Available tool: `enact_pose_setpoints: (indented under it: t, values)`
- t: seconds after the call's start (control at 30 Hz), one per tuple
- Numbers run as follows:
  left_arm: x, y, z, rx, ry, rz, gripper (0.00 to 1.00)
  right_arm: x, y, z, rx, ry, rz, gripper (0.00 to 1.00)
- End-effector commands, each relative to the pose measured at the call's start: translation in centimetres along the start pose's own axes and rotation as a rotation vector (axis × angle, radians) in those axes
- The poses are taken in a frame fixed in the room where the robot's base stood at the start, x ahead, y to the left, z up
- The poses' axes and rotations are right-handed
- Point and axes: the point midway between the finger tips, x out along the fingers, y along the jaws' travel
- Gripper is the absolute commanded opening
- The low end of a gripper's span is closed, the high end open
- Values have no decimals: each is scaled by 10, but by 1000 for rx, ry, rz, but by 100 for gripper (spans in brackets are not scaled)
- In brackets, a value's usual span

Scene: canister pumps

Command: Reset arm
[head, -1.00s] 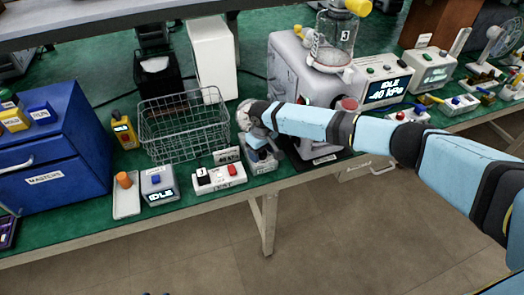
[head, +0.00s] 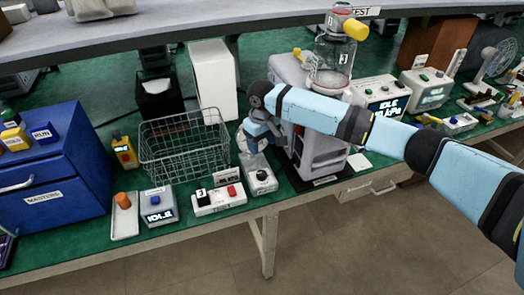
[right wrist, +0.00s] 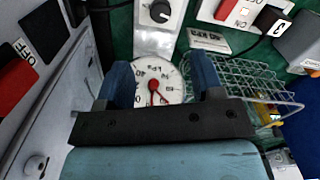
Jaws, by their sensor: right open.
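My right gripper (head: 258,138) is above and behind a small grey box with a black knob (head: 262,178) on the green bench. It is open and empty, and apart from the knob. In the right wrist view, the two blue fingers of my right gripper (right wrist: 163,78) stand apart, with a round white gauge with a red needle (right wrist: 153,90) seen between them. The black knob (right wrist: 160,12) is beyond the fingertips. In the head view the gauge is mostly hidden behind my gripper. My left gripper is not in view.
A wire basket (head: 184,145) stands left of my right gripper. A white box with a red switch (head: 219,199) is at the front edge. The grey pump (head: 315,150) with a glass canister (head: 335,55) stands close on the right. A shelf (head: 180,32) overhangs the back.

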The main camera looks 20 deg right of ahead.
Motion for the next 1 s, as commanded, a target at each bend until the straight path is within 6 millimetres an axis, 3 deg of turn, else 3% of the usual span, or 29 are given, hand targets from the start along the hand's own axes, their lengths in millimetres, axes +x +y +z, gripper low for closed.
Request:
enact_pose_setpoints:
  t: [0.57,0.67,0.83,1.0]
  values:
    - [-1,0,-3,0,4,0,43,2,-5,2,-8,6,-9,61]
    - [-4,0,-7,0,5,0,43,19,-24,7,-34,38,-42,61]
    - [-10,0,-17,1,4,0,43,63,-83,26,-92,170,-151,61]
    - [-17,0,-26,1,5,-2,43,94,-136,54,-110,345,-255,61]
